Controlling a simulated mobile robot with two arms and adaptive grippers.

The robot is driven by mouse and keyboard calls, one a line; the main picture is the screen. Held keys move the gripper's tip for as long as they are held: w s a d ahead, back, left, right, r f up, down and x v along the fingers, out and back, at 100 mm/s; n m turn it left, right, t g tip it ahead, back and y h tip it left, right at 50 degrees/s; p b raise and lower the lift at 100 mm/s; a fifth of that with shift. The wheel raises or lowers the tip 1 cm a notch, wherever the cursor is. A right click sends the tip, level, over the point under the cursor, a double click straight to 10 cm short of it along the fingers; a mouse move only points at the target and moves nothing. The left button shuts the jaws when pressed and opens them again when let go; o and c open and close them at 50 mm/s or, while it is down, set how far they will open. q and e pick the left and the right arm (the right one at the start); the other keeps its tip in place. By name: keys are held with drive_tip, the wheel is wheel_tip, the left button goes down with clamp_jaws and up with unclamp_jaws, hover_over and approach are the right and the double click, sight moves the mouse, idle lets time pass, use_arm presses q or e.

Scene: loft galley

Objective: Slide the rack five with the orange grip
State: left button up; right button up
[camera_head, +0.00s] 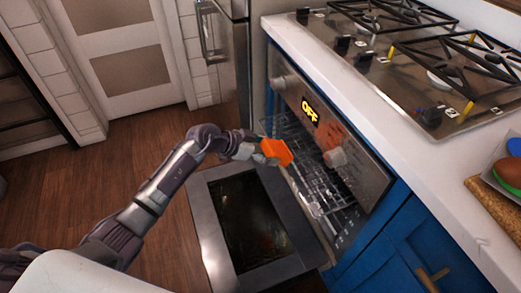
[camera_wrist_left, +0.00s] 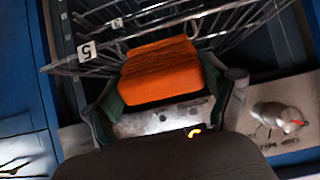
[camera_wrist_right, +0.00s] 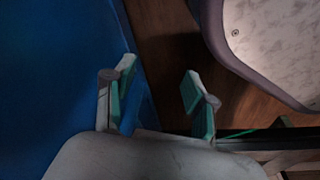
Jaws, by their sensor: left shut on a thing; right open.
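The orange grip (camera_head: 276,151) is at the front of a wire rack in the open oven. My left gripper (camera_head: 262,153) is shut on this grip. In the left wrist view the orange grip (camera_wrist_left: 160,70) sits between the two fingers (camera_wrist_left: 165,105), with the wire rack (camera_wrist_left: 215,35) behind it. A label "5" (camera_wrist_left: 87,51) shows at the rack's left. In the head view the wire rack (camera_head: 320,185) lies inside the oven, partly hidden by the control panel. My right gripper (camera_wrist_right: 155,95) is open and empty beside a blue cabinet front.
The oven door (camera_head: 208,222) hangs open and low below the rack. The control panel (camera_head: 330,130) shows "OFF" and has knobs. A gas cooktop (camera_head: 420,85) and white counter (camera_head: 370,110) are above. A fridge (camera_head: 227,70) stands behind; wooden floor (camera_head: 80,180) is clear at left.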

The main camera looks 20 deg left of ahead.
sight(286, 148)
use_arm(q)
drive_tip(key=shift+w+d+p, duration=0.25)
drive_tip(key=shift+w+d, duration=0.35)
drive_tip(key=shift+d, duration=0.2)
drive_tip(key=shift+w+d+p, duration=0.2)
drive_tip(key=shift+w+d, duration=0.35)
drive_tip(key=shift+d, duration=0.2)
drive_tip(key=shift+w+d, duration=0.95)
drive_tip(key=shift+d, duration=0.3)
drive_tip(key=shift+w+d, duration=0.9)
drive_tip(key=shift+d, duration=0.3)
use_arm(e)
drive_tip(key=shift+s+f, duration=1.85)
use_arm(q)
drive_tip(key=shift+w+d, duration=0.2)
drive_tip(key=shift+d, duration=0.1)
drive_tip(key=shift+w+d, duration=0.45)
drive_tip(key=shift+d, duration=0.15)
drive_tip(key=shift+w+d+b, duration=0.4)
drive_tip(key=shift+w+d, duration=0.4)
drive_tip(key=shift+d, duration=0.25)
drive_tip(key=shift+d+r, duration=0.1)
use_arm(e)
drive_tip(key=w+r, duration=0.3)
drive_tip(key=shift+f, duration=0.1)
